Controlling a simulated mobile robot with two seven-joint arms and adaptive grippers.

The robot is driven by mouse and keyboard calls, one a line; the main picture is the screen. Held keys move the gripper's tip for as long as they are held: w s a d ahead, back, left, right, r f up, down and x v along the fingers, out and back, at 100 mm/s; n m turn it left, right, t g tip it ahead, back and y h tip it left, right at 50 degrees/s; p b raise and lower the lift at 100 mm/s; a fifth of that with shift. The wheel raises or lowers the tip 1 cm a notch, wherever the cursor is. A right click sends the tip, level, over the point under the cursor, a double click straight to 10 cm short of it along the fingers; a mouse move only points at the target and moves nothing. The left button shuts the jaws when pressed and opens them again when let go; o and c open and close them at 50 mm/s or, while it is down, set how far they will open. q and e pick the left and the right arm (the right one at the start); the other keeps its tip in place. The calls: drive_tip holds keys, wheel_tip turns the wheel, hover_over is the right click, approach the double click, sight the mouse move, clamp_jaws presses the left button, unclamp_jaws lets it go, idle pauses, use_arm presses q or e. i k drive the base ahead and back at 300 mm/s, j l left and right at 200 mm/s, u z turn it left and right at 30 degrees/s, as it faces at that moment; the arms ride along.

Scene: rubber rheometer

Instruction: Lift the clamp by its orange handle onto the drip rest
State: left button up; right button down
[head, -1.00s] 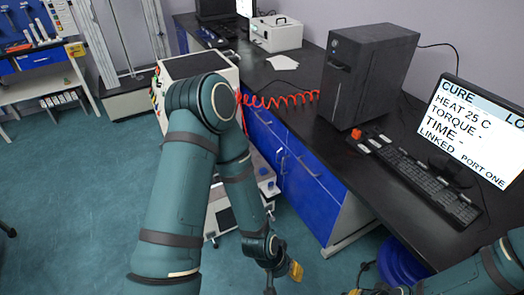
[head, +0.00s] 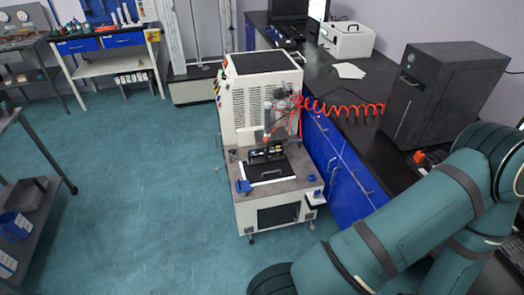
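Neither of my grippers is in view. I cannot make out the clamp for certain. A small orange spot (head: 267,139) shows at the middle of the rheometer (head: 262,95), too small to identify. The rheometer is a cream cabinet with a grey lower deck, beside the black bench. On its deck lies a dark plate with a white edge (head: 265,172). A small white shelf (head: 315,198) juts from the deck's right front. I cannot tell which part is the drip rest. One of my arms crosses the lower right and hides part of the bench.
A red coiled hose (head: 345,107) runs from the rheometer toward a black computer tower (head: 440,92) on the bench (head: 375,140). A small orange-red object (head: 420,157) lies by the tower. A white box (head: 347,40) stands farther back. The floor left of the rheometer is clear.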

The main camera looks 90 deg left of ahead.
sight(260, 153)
drive_tip(key=k+j, duration=0.2)
drive_tip(key=j, duration=0.25)
drive_tip(key=k+j, duration=0.2)
drive_tip(key=j, duration=0.25)
drive_tip(key=k+j, duration=0.15)
drive_tip(key=j, duration=0.3)
drive_tip(key=k+j, duration=0.2)
drive_tip(key=j, duration=0.25)
drive_tip(key=k+j+z, duration=0.1)
drive_tip(key=j, duration=0.35)
drive_tip(key=k+j, duration=0.5)
drive_tip(key=j, duration=0.35)
drive_tip(key=k+j, duration=0.2)
drive_tip(key=j, duration=0.25)
drive_tip(key=k+j, duration=0.1)
drive_tip(key=j, duration=0.35)
drive_tip(key=k+j, duration=0.15)
drive_tip(key=j, duration=0.25)
drive_tip(key=i+j, duration=0.25)
